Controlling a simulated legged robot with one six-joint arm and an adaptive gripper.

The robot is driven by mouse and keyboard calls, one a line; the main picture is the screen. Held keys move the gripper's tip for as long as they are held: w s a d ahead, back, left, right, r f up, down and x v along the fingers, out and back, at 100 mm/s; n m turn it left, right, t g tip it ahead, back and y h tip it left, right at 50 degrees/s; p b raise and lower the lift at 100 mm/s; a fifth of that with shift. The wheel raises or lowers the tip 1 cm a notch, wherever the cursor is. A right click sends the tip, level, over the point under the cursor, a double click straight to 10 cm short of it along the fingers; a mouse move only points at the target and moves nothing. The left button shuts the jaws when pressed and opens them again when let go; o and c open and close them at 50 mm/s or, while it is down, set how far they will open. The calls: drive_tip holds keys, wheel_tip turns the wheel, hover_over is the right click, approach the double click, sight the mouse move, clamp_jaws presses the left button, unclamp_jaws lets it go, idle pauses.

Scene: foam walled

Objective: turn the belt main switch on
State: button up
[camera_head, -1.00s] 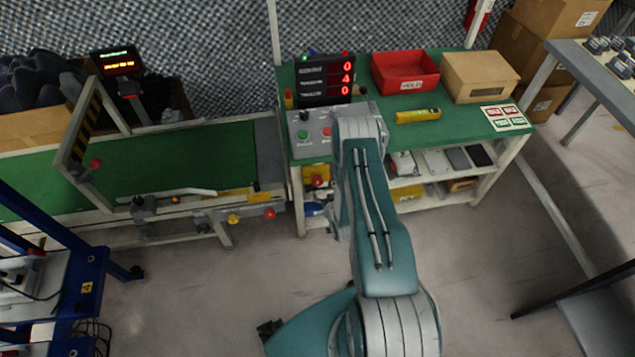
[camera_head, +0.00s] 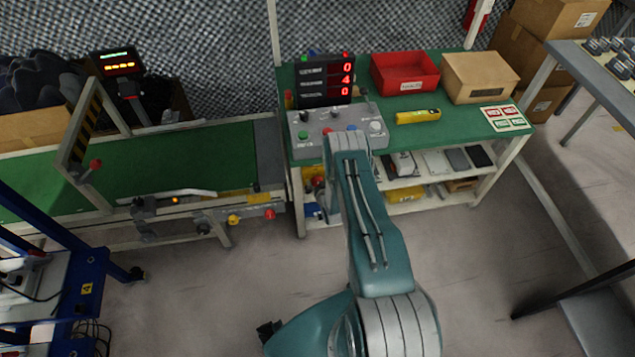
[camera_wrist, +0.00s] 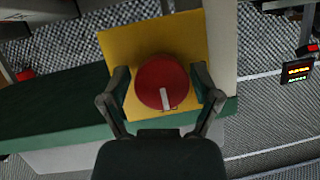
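The switch is a round red rotary knob (camera_wrist: 162,84) with a pale pointer mark, on a yellow plate (camera_wrist: 125,45). In the wrist view the pointer mark lies toward the lower edge of the knob. My gripper (camera_wrist: 160,78) is open, with one finger on each side of the knob. The left finger shows a small gap; I cannot tell whether the right finger touches. In the head view the red knob (camera_head: 317,181) shows small below the bench front, left of my arm. My fingers are hidden there.
A grey control box (camera_head: 312,121) with buttons stands on the green bench, before a red-digit display (camera_head: 325,82). A red bin (camera_head: 405,72), a cardboard box (camera_head: 480,77) and a yellow tool (camera_head: 418,116) lie farther right. The green conveyor (camera_head: 170,160) is at left.

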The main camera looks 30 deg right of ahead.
drive_tip(key=c, duration=0.5)
drive_tip(key=shift+o, duration=0.2)
drive_tip(key=shift+a+r+n, duration=0.1)
drive_tip(key=shift+n, duration=0.2)
drive_tip(key=n+h, duration=0.2)
drive_tip(key=shift+w+n+g, duration=0.1)
drive_tip(key=shift+n+g, duration=0.2)
drive_tip(key=shift+g, duration=0.1)
drive_tip(key=n+h, duration=0.2)
drive_tip(key=n, duration=0.1)
drive_tip(key=n+h, duration=0.2)
drive_tip(key=shift+n, duration=0.3)
drive_tip(key=n+h, duration=0.2)
drive_tip(key=n, duration=0.1)
drive_tip(key=shift+a+n, duration=0.15)
drive_tip(key=shift+n, duration=0.25)
drive_tip(key=shift+t, duration=0.3)
